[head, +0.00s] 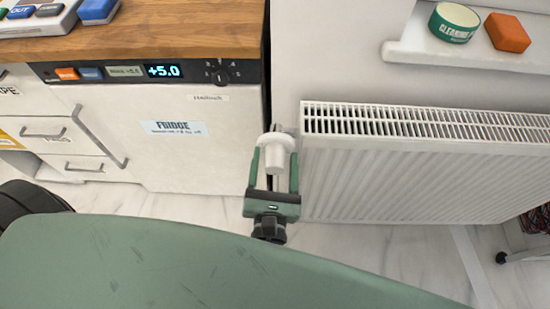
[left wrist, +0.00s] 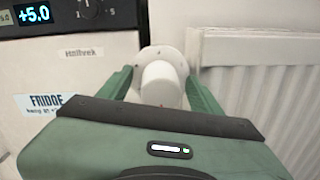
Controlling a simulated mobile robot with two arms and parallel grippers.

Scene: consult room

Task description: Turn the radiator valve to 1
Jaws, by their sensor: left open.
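The white radiator valve (head: 274,155) sits at the upper left end of the white radiator (head: 400,175). In the left wrist view the valve (left wrist: 163,84) shows as a round knob in front of a wider pale collar. My left gripper (head: 274,172) is open, with one green finger on each side of the knob. In the left wrist view the left gripper (left wrist: 162,95) has its fingers to the left and right of the knob, and a gap seems to show beside it. The numbers on the valve are too small to read. My right gripper is not in view.
A fridge (head: 175,150) with a display reading +5.0 and a small dial (head: 222,77) stands close left of the valve, under a wooden worktop (head: 190,32). A shelf (head: 410,50) above the radiator holds a green tin (head: 453,24) and an orange block (head: 508,33).

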